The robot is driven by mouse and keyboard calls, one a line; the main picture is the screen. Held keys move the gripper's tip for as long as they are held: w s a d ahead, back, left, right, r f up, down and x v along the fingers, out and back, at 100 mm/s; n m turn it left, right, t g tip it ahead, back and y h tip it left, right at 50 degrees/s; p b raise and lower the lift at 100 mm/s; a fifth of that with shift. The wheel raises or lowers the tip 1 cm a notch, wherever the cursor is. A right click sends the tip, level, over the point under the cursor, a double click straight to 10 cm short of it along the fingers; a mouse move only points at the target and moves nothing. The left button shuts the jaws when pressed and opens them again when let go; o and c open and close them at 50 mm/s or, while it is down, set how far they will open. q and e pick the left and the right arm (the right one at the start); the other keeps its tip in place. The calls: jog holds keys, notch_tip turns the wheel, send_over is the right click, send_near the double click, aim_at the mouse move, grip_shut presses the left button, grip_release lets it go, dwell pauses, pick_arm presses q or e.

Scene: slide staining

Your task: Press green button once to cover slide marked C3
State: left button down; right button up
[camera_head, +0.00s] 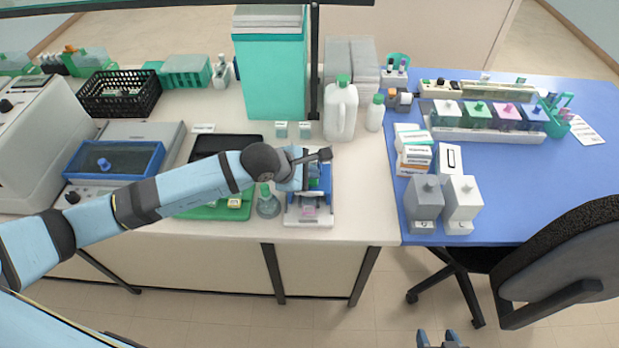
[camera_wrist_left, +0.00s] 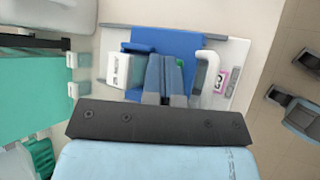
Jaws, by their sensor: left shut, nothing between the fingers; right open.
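The cover-slipping device (camera_head: 292,215) is a small white and blue machine at the front edge of the white bench, with its blue top also in the left wrist view (camera_wrist_left: 165,42). A slide with a pink patch (camera_head: 310,211) lies at its front; it also shows in the wrist view (camera_wrist_left: 223,77). Its marking is too small to read. The green button (camera_wrist_left: 181,62) shows only as a sliver beside my left fingertips. My left gripper (camera_wrist_left: 171,62) is shut and empty over the blue top; contact cannot be told. My right gripper (camera_head: 437,340) is open and empty at the bottom edge.
A conical flask (camera_head: 268,206) stands just left of the device, beside a green mat (camera_head: 207,213). A white jug (camera_head: 341,110) and a small bottle (camera_head: 375,113) stand behind. The blue table (camera_head: 540,170) at right holds staining jars and boxes. A chair (camera_head: 565,260) stands front right.

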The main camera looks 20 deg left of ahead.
pick_arm(q)
jog(key=shift+f, duration=0.25)
jog(key=shift+r, duration=0.1)
dwell(0.4)
jog(key=shift+r, duration=0.95)
jog(key=shift+r+p, duration=1.25)
jog(key=shift+r, duration=1.3)
